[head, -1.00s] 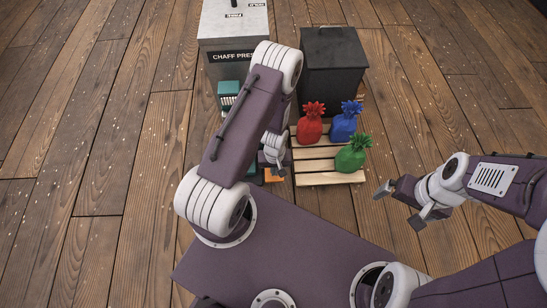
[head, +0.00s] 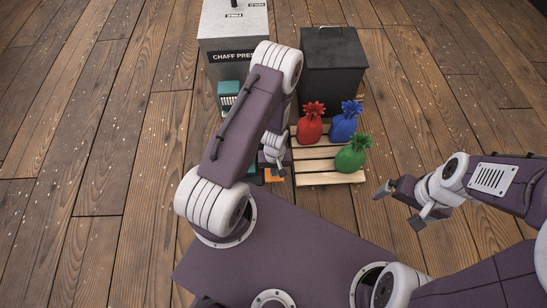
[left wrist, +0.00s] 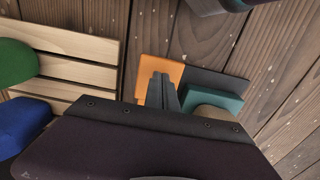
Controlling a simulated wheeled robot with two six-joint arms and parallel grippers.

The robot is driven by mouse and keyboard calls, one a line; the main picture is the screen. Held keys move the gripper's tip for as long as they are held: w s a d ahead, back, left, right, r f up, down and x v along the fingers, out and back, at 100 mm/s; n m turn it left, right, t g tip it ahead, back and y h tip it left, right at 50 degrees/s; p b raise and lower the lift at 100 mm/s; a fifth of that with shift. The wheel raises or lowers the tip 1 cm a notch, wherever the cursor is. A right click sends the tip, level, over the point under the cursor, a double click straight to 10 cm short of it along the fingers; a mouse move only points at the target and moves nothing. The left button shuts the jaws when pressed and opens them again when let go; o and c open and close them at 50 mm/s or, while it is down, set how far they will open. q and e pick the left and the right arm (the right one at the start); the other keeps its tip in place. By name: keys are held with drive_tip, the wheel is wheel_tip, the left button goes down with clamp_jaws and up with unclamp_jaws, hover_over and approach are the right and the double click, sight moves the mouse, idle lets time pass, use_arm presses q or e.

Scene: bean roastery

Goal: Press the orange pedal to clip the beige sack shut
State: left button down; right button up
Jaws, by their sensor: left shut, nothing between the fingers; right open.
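The orange pedal (head: 273,176) lies low beside the pallet, partly behind my left arm in the head view. The left wrist view shows the orange pedal (left wrist: 160,68) next to a dark plate. My left gripper (head: 282,171) is shut and empty. In the left wrist view its fingers (left wrist: 161,76) overlap the orange pedal; I cannot tell whether they touch it. A beige rounded shape, likely the beige sack (left wrist: 213,112), shows in part by a teal block (left wrist: 222,99). My arm hides the sack in the head view. My right gripper (head: 402,205) is open and empty.
A wooden pallet (head: 312,179) with red, blue and green sacks (head: 345,133) stands right of the pedal. Behind are a grey chaff press (head: 234,25) and a dark bin (head: 333,65). A teal machine part (head: 228,88) shows left of my arm. The floor at left is clear.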

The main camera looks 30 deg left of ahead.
use_arm(q)
drive_tip(key=shift+f, duration=0.1)
drive_tip(key=shift+f+b, duration=1.05)
drive_tip(key=shift+f, duration=0.45)
drive_tip(key=shift+f+b, duration=0.65)
drive_tip(key=shift+f, duration=0.3)
drive_tip(key=shift+r, duration=0.1)
wheel_tip(320, 180, up, 9)
drive_tip(key=p, duration=0.9)
drive_tip(key=shift+r, duration=0.15)
drive_tip(key=shift+f, duration=0.2)
